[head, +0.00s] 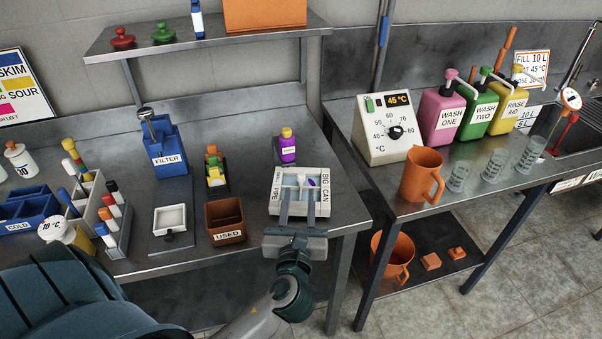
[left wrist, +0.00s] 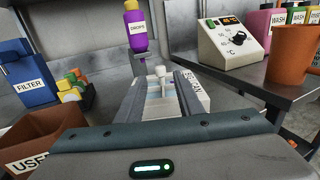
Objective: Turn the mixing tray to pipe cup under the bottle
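The mixing tray (head: 325,205) is a pale tray on the bench near its front right corner. Its left side is labelled PIPE and its right side BIG CAN. A white upright knob (left wrist: 159,72) stands in its middle. A purple patch shows on the BIG CAN side; the pipe cup is partly hidden. My right gripper is out of view.
The brown USED bin (head: 226,222) stands just left of the tray. The blue FILTER box (head: 167,158) and a small block holder (head: 216,176) are farther left. The temperature box (head: 390,130) and orange jug (head: 422,174) stand on the right-hand bench.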

